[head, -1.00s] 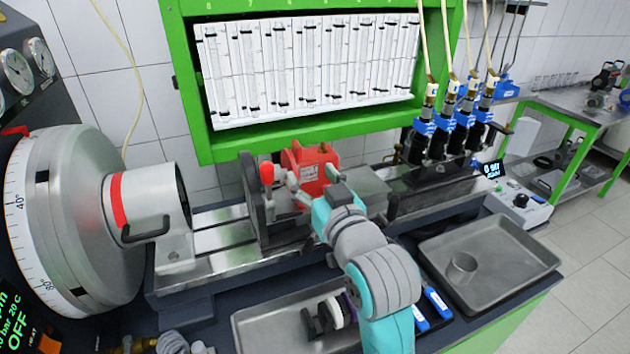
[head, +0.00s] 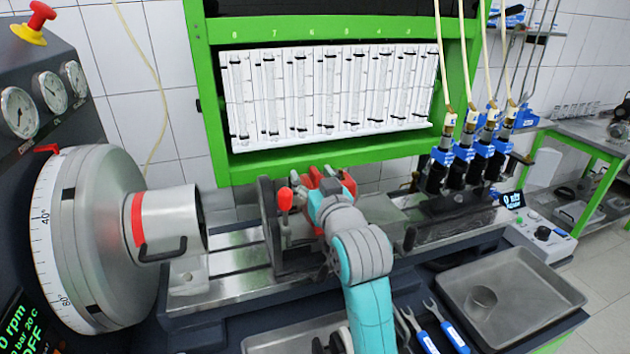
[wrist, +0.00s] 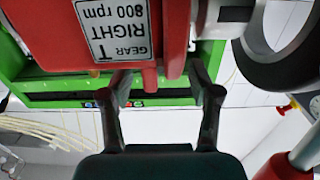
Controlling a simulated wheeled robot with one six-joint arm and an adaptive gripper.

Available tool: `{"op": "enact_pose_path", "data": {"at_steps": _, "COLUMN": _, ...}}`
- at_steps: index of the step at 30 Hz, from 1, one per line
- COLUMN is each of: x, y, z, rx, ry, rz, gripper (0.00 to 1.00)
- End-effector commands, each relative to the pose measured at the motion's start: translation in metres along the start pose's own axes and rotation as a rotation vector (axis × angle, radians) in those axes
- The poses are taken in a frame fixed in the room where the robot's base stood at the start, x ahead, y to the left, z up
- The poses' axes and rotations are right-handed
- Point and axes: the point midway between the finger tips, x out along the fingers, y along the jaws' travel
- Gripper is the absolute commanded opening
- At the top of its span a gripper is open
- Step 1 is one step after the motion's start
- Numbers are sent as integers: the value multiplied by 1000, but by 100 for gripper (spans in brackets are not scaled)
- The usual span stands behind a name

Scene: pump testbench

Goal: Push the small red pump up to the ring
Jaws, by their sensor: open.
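The small red pump (head: 312,178) is at the bench rail in the head view, partly hidden behind my arm. In the wrist view the red pump (wrist: 48,38) fills the upper left and carries an upside-down "RIGHT 800 rpm" label. A dark grey ring (wrist: 283,55) is at the upper right of the wrist view, beside the pump's pale end piece. I cannot tell whether they touch. The ring's upright dark holder (head: 268,225) stands left of the pump in the head view. My gripper (wrist: 160,85) is open, its fingertips close to the pump's lower edge; contact is unclear.
A red-knobbed lever (head: 285,200) stands in front of the holder, close to my arm. A drum with a red-banded cylinder (head: 170,222) is on the left. Steel rails (head: 235,262) lie between. A tray (head: 510,285) and wrenches (head: 428,340) are at the right front.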

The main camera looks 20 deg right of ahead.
Motion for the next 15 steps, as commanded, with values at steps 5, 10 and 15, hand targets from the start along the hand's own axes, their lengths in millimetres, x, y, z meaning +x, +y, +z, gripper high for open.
{"op": "enact_pose_path", "data": {"at_steps": 5, "x": 0, "y": 0, "z": 0, "rx": 0, "ry": 0, "rz": 0, "gripper": 52}}
{"op": "enact_pose_path", "data": {"at_steps": 10, "x": 0, "y": 0, "z": 0, "rx": 0, "ry": 0, "rz": 0, "gripper": 10}}
{"op": "enact_pose_path", "data": {"at_steps": 15, "x": 0, "y": 0, "z": 0, "rx": 0, "ry": 0, "rz": 0, "gripper": 0}}
